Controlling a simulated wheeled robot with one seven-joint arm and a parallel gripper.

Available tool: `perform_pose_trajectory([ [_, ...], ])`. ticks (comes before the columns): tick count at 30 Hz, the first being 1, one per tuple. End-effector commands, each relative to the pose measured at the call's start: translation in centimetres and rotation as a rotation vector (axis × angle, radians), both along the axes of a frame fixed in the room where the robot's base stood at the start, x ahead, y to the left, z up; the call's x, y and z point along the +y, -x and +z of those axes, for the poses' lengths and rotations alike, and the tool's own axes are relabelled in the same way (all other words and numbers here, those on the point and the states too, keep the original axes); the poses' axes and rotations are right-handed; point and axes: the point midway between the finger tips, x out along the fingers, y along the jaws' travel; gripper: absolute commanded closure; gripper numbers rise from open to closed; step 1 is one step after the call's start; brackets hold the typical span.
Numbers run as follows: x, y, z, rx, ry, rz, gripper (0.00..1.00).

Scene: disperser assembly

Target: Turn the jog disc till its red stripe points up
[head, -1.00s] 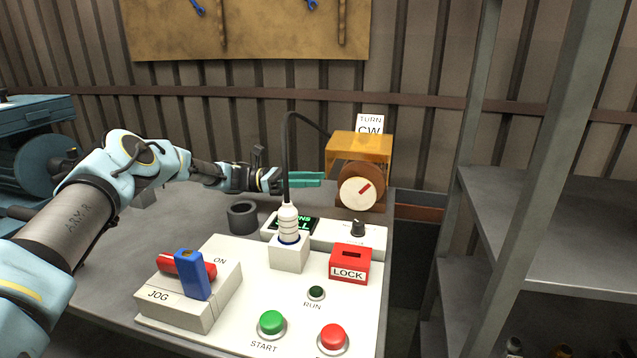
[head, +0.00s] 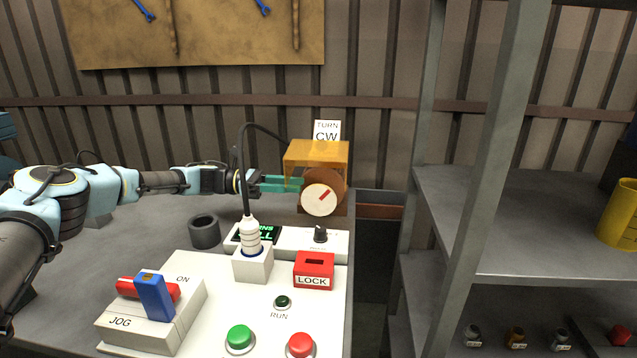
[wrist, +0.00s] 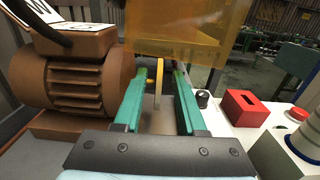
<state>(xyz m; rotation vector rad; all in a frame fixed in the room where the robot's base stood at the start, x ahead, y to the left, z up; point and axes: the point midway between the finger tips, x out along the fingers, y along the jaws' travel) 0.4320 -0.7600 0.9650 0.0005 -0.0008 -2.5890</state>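The jog disc (head: 319,199) is a round cream dial on the brown motor (head: 337,180), under an amber guard (head: 317,153). Its red stripe (head: 324,195) points up and to the right. My gripper (head: 300,184) reaches in from the left at the disc's left edge in the head view. In the wrist view the green fingers of my gripper (wrist: 160,76) are open, with the disc (wrist: 158,84) edge-on between them. Gaps show on both sides of the disc. The stripe is hidden in the wrist view.
The amber guard hangs close above the fingers. A "TURN CW" sign (head: 327,131) stands behind it. A cable (head: 243,160) arches from the white plug (head: 250,235) near my gripper. In front are a red LOCK block (head: 314,270), a black knob (head: 320,233) and a dark ring (head: 204,232).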

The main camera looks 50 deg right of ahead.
Motion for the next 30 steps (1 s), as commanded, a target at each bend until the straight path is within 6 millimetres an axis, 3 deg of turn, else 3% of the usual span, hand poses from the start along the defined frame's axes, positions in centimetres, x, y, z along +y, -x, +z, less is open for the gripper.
perform_pose_trajectory([
  [9,-2.8,4.7,0.2,0.002,-0.001,-0.002,0.60],
  [23,-3.6,6.0,0.0,0.000,0.000,0.000,0.60],
  [30,-3.6,5.9,0.0,0.000,0.000,0.000,0.85],
])
